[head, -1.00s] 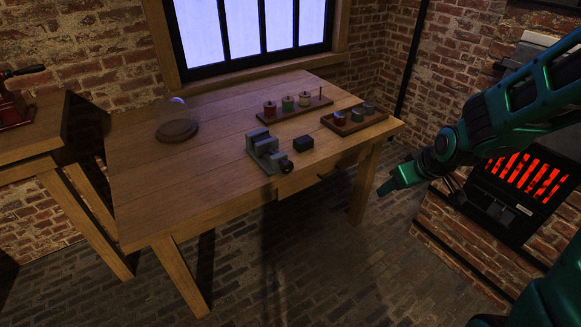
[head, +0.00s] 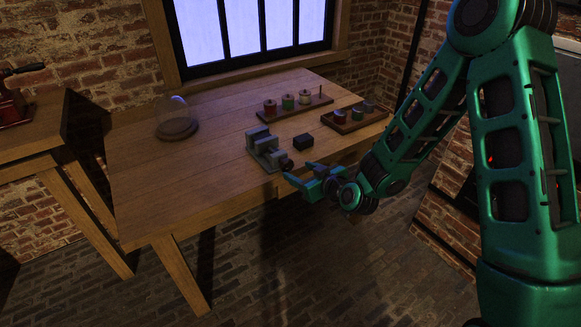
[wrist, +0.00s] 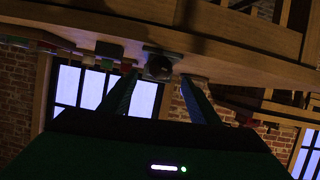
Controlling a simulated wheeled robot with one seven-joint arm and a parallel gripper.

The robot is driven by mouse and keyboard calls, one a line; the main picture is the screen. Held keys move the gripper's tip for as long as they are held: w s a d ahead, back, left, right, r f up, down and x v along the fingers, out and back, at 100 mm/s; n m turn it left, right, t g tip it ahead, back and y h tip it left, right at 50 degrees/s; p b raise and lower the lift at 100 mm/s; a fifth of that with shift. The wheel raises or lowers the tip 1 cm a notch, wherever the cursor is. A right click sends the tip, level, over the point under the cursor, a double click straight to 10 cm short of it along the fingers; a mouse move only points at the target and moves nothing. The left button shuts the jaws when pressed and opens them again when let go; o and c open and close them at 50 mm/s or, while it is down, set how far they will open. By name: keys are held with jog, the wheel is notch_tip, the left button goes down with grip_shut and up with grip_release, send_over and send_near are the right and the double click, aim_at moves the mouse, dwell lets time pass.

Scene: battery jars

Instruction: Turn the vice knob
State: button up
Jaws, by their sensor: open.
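The grey vice (head: 264,148) sits at the front edge of the wooden table (head: 190,185). Its dark round knob (head: 287,164) faces the front edge. My gripper (head: 301,174) is just in front of the knob, to its lower right in the head view, with its fingers spread. In the wrist view, the knob (wrist: 158,67) shows beyond the fingertips, between my two open fingers (wrist: 160,78). The fingers look apart from the knob, with nothing held between them.
A small dark block (head: 303,142) lies right of the vice. Behind are a rack of coloured spools (head: 320,104) and a tray of small jars (head: 345,128). A glass dome (head: 176,120) stands at the left. Free floor lies in front of the table.

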aim_at(290, 166)
jog(key=x, duration=0.9)
jog(key=shift+f, duration=0.1)
jog(key=c, duration=1.1)
jog(key=shift+o, duration=0.2)
jog(key=shift+d, duration=0.1)
